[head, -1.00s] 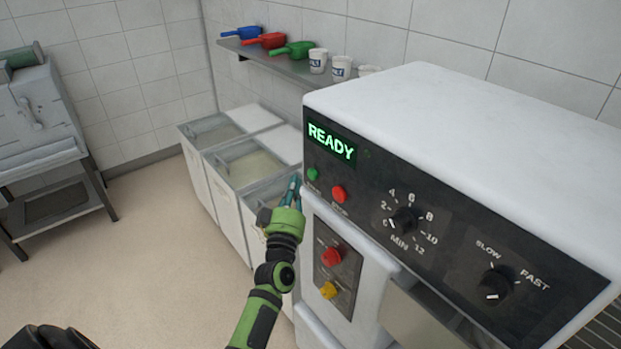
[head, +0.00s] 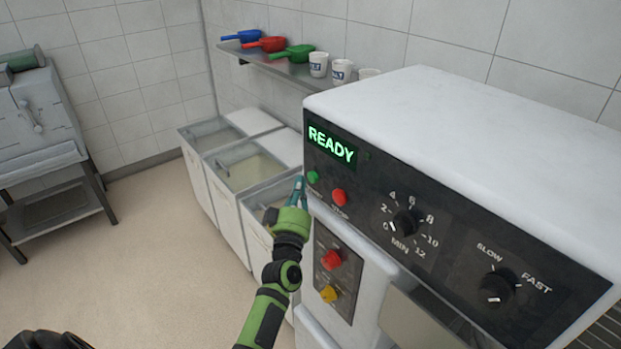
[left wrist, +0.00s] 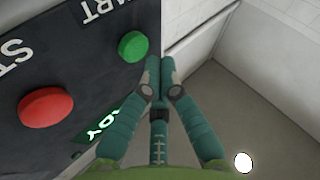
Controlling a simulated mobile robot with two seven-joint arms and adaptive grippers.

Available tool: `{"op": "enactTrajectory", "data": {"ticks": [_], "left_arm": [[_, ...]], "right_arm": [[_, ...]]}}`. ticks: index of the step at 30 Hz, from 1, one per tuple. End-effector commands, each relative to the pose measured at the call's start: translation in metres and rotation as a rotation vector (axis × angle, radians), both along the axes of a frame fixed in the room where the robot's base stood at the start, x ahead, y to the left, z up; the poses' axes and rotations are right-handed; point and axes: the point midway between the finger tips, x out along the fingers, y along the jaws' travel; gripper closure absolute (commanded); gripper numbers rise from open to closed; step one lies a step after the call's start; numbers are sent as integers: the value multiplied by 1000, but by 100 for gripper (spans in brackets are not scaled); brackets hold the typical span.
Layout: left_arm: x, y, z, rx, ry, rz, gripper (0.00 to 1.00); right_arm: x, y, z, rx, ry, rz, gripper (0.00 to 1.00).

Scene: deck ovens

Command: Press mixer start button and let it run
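The mixer's dark control panel (head: 455,245) has a lit display (head: 331,146) reading READY. Below the display are a green button (head: 313,177) and a red button (head: 339,197). My left gripper (head: 299,183) is just left of the green button, at about its height. In the left wrist view its teal fingers (left wrist: 160,68) are together at the tips with nothing between them. There the green button (left wrist: 133,46) is just up and left of the fingertips, with a small gap in the picture. The red button (left wrist: 45,107) is further left. My right gripper is not in view.
The panel also has a minutes dial (head: 403,222) and a slow-fast dial (head: 497,289). White bins (head: 228,215) stand behind my left arm. A shelf (head: 283,68) holds scoops and cups.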

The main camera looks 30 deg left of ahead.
Motion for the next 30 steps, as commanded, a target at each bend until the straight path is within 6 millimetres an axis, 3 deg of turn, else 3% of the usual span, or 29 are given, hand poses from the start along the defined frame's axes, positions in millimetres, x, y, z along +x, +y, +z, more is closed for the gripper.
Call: {"op": "enactTrajectory", "data": {"ticks": [30], "left_arm": [[8, -3, 0, 0, 0, 0, 100]], "right_arm": [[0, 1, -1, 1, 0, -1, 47]]}}
